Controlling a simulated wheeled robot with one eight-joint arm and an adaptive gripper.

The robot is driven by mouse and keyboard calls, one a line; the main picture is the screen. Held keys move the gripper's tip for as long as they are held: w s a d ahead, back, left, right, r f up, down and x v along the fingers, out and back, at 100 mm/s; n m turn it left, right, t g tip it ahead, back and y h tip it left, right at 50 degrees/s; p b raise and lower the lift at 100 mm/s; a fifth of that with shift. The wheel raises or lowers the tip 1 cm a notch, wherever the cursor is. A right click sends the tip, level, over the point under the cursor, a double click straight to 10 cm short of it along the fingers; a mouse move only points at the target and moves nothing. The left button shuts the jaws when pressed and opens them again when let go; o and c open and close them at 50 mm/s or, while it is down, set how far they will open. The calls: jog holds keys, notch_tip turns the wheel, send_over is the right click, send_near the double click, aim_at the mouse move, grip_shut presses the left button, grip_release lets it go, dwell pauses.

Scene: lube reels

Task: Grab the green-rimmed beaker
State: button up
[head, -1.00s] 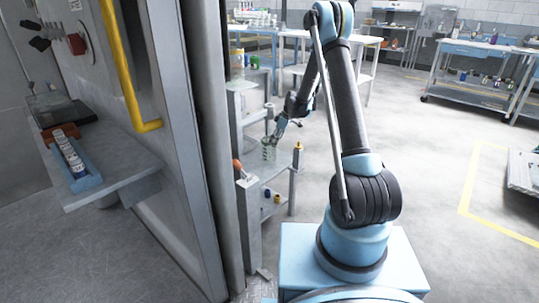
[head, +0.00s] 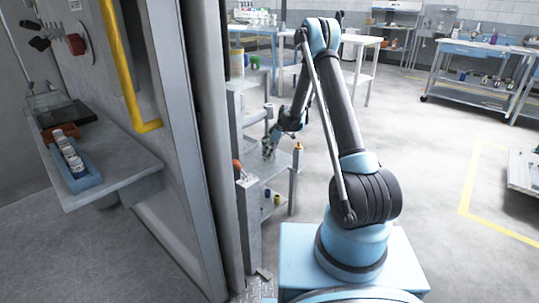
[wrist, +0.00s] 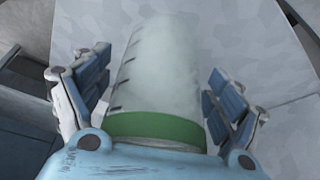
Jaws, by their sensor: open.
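The green-rimmed beaker (wrist: 165,75) fills the middle of the wrist view. It is a pale, translucent cylinder with dark marks on its side and a green band at the near end. My gripper (wrist: 160,85) is open, with one finger on each side of the beaker. A gap shows on the left; on the right the finger is very close, and I cannot tell whether it touches. In the head view my gripper (head: 269,150) is low over the grey cart, and the beaker is mostly hidden there.
The grey cart (head: 275,168) has a post at its corner and small bottles (head: 270,196) on its lower shelf. A large grey cabinet (head: 170,190) with a yellow handle stands close on the left. Open floor (head: 430,150) lies to the right.

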jog(key=shift+c, duration=0.3)
jog(key=c, duration=1)
jog(key=shift+r, duration=0.1)
jog(key=shift+c, duration=0.2)
